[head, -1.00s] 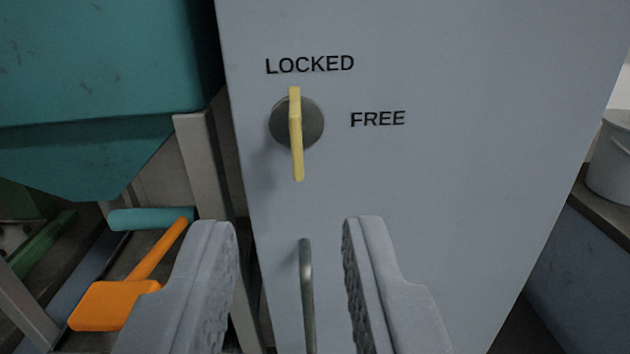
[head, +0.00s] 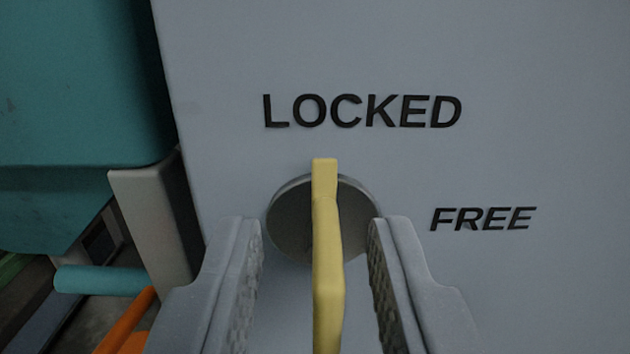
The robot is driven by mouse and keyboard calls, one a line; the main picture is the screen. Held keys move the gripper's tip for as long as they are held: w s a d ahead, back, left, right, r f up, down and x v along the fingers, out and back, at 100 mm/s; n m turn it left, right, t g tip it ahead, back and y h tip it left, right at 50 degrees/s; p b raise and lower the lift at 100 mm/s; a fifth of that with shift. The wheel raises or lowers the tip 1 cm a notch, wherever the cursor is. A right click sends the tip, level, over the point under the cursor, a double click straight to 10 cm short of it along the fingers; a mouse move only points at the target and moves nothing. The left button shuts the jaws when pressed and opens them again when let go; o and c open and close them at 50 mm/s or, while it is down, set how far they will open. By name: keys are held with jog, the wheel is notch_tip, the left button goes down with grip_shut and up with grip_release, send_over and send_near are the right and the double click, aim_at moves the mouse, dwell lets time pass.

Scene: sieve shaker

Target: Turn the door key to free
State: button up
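The yellow door key (head: 327,265) stands upright on a round grey boss (head: 290,215) on the pale grey door (head: 560,90). Its upper end points to the black word LOCKED (head: 362,111). The word FREE (head: 483,218) is to the right of the boss. My gripper (head: 318,240) is open, with one finger on each side of the key. Clear gaps show between the key and both fingers. The lower end of the key runs out of the bottom of the picture.
A teal housing (head: 75,80) and a grey post (head: 155,220) stand close to the door's left edge. A teal bar (head: 100,280) and an orange object (head: 125,325) are at lower left. The door face to the right is clear.

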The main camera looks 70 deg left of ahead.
jog(key=shift+w+a, duration=0.25)
jog(key=shift+a, duration=0.25)
